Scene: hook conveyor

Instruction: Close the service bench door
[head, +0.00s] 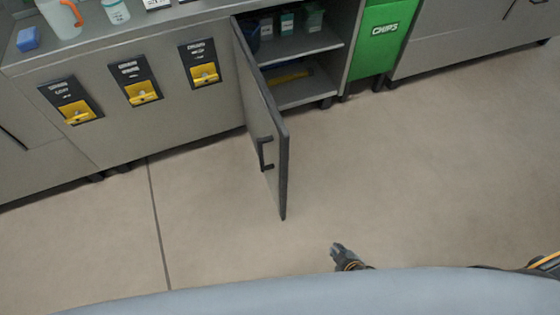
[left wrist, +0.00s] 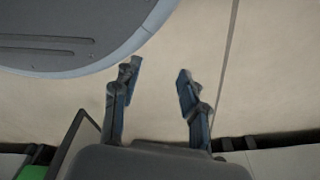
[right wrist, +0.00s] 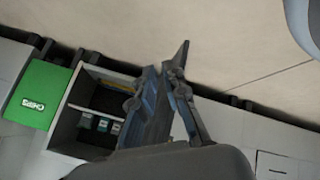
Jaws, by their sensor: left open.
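The service bench door (head: 262,120) is a grey panel standing wide open, swung out from the bench toward me. A black handle (head: 264,154) sits near its free edge. The open compartment (head: 345,45) shows its shelves. My right gripper (head: 342,252) is low in the head view, to the right of the door's free edge and apart from it. In the right wrist view its fingers (right wrist: 172,62) overlap a dark panel, so their gap is unclear. My left gripper (left wrist: 158,68) is open and empty above the floor in the left wrist view, and out of the head view.
A green CHIPS bin (head: 383,38) stands right of the compartment. Yellow-fronted dispensers (head: 141,92) line the bench front at left. A jug (head: 62,18) and blue block (head: 27,39) sit on the bench top. The floor (head: 420,160) around the door is clear.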

